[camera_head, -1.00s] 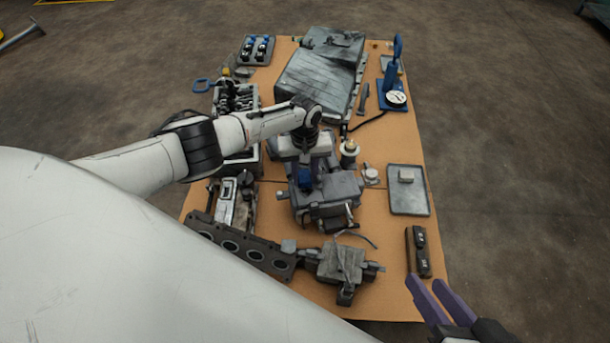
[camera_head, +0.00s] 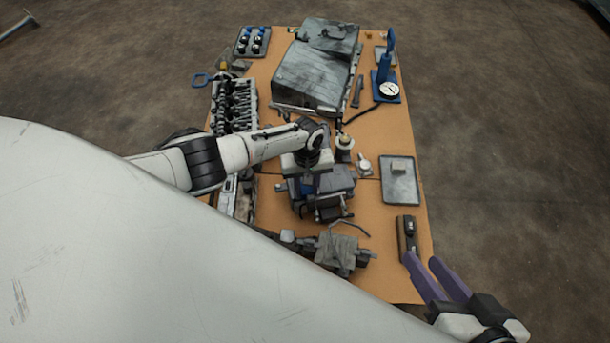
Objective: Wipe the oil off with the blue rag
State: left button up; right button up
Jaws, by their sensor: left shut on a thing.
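My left gripper (camera_head: 306,180) points down over a grey machine part (camera_head: 336,182) in the middle of the table, its fingers mostly hidden by its own wrist. Whether the rag touches the part cannot be told. No oil can be made out for certain. My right gripper (camera_head: 422,260), with purple fingers apart, is open and empty at the table's right front edge, beside a dark block (camera_head: 406,232).
A large grey case (camera_head: 318,72) lies at the back. A blue gauge stand (camera_head: 386,88) is at the back right, and a grey tray (camera_head: 402,192) at the right. Engine parts (camera_head: 234,105) fill the left side.

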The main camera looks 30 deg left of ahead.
pick_arm(q)
jog(key=shift+s+f, duration=0.1)
